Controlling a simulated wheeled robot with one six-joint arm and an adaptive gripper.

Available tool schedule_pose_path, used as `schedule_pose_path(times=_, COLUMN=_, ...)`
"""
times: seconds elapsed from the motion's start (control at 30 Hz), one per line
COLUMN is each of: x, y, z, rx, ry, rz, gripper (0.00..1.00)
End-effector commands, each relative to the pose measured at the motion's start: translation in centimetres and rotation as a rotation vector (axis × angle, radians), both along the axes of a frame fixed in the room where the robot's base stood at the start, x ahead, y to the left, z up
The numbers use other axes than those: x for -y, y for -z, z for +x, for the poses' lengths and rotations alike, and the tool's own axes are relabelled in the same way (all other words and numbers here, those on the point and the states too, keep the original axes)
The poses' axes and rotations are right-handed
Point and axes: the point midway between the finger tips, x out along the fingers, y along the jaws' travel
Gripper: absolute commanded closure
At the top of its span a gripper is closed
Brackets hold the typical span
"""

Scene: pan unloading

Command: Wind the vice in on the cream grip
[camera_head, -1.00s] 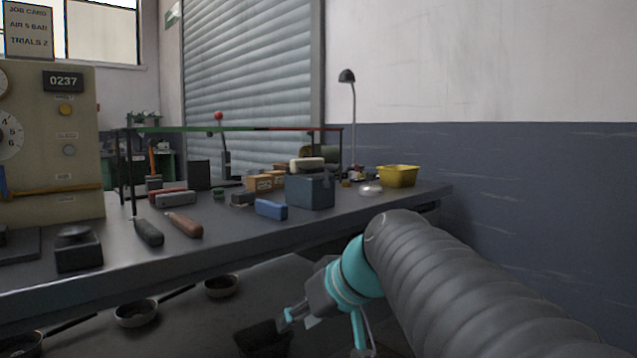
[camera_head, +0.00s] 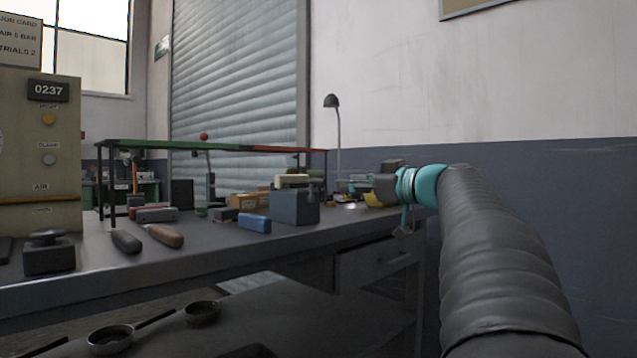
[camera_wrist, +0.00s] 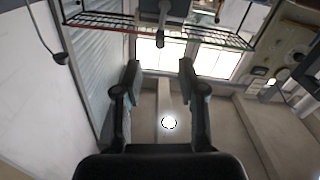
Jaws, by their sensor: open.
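The vice (camera_head: 295,207) is a blue-grey block on the bench top in the head view. The cream grip (camera_head: 292,181) lies across its top; I cannot tell how tightly the jaws sit on it. A grey shape at the top of the wrist view is too cropped to name.
A green-and-red rail frame (camera_head: 215,146) stands over the bench. A yellow bin (camera_head: 378,200) is partly hidden behind my gripper. A blue block (camera_head: 254,223), brown handle (camera_head: 163,236) and dark handle (camera_head: 126,241) lie along the front. Pans (camera_head: 110,340) rest on the lower shelf.

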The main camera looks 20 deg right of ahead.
Motion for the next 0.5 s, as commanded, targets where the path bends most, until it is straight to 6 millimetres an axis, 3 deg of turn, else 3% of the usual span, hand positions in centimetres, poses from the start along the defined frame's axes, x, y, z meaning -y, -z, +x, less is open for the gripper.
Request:
schedule_pose_path(times=0.3, x=-2.1, y=0.0, z=5.6, rx=-0.002, ry=-0.003, rz=0.001, gripper=0.60)
schedule_pose_path(times=0.5, x=-2.9, y=0.0, z=7.9, rx=-0.003, ry=-0.002, rz=0.001, gripper=0.60)
